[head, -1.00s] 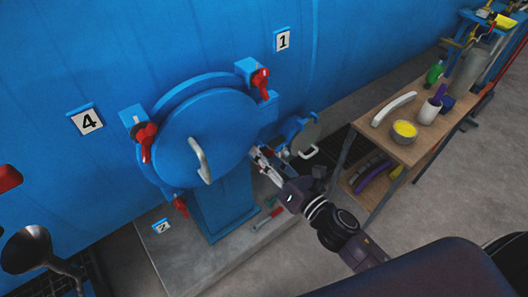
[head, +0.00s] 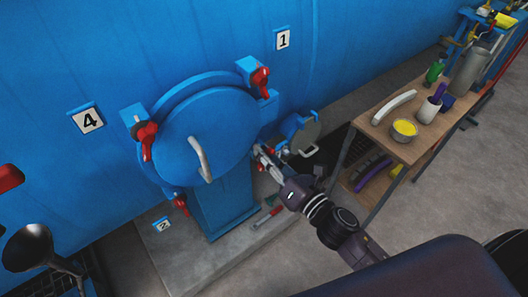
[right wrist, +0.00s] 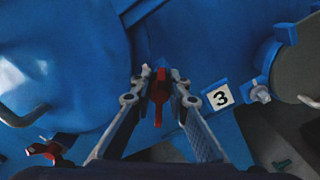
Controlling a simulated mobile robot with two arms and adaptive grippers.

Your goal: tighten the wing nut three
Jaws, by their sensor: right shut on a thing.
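The round blue autoclave door (head: 203,135) with its pale handle (head: 200,160) shows in the head view, closed against the blue vessel. A red wing nut (right wrist: 158,92) stands between the fingertips of my right gripper (right wrist: 157,84) in the right wrist view, beside a label with a 3 (right wrist: 220,97). My right gripper (head: 261,155) is at the lower right of the door in the head view, shut on this wing nut; the nut is mostly hidden there. My left gripper is not in view.
Other red wing nuts sit at the door's upper right (head: 261,80), upper left (head: 145,138) and lower left (head: 181,206). A small hatch (head: 301,137) is right of the gripper. A wooden shelf table (head: 384,137) holding several items stands farther right. A funnel (head: 32,247) is at lower left.

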